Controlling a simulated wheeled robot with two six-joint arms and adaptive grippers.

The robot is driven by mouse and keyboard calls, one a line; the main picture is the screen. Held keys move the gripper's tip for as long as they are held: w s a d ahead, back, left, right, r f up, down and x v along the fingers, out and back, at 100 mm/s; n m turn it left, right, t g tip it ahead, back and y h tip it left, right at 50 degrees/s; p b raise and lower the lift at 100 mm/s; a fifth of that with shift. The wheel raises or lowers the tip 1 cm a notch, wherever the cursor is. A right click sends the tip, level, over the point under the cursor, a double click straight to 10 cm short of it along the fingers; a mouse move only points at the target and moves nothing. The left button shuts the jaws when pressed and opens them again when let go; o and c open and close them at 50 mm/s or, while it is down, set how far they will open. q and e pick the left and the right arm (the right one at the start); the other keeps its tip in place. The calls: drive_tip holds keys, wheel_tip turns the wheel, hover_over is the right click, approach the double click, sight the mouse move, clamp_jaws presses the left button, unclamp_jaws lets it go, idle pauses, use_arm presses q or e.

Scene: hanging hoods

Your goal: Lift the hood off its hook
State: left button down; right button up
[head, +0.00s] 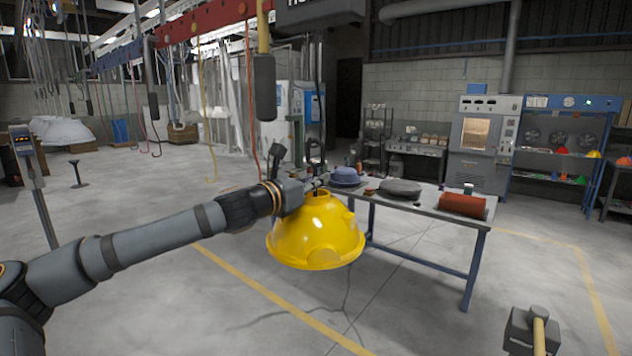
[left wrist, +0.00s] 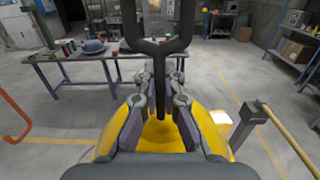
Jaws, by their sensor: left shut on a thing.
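The hood (head: 315,240) is a glossy yellow dome that hangs open side down in the head view, clear of the floor. A dark hanger with a forked hook (left wrist: 160,45) comes down to its top. My left gripper (head: 322,181) comes in from the left at the hood's top. In the left wrist view its two fingers (left wrist: 162,100) are shut at the hood's top, either side of the dark hanger stem, with the yellow shell (left wrist: 218,125) below. The exact contact between hook and hood is hidden by the fingers. My right gripper is not in view.
A blue-legged table (head: 425,208) with a blue hood (head: 345,177), a grey lid and a red cylinder stands behind the hood. A grey block with a wooden handle (head: 538,335) is at the lower right. A dark pendant (head: 264,88) hangs nearby.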

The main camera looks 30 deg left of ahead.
use_arm(q)
drive_tip(key=shift+r+p, duration=0.85)
drive_tip(key=shift+r, duration=0.45)
drive_tip(key=shift+s+b, duration=0.1)
drive_tip(key=shift+b, duration=0.35)
drive_tip(key=shift+s+a+f+b, duration=0.15)
drive_tip(key=shift+s+b, duration=0.25)
drive_tip(key=shift+b, duration=1.3)
drive_tip(key=shift+s+b, duration=1.15)
drive_tip(key=shift+b, duration=2.25)
drive_tip(key=shift+s, duration=0.2)
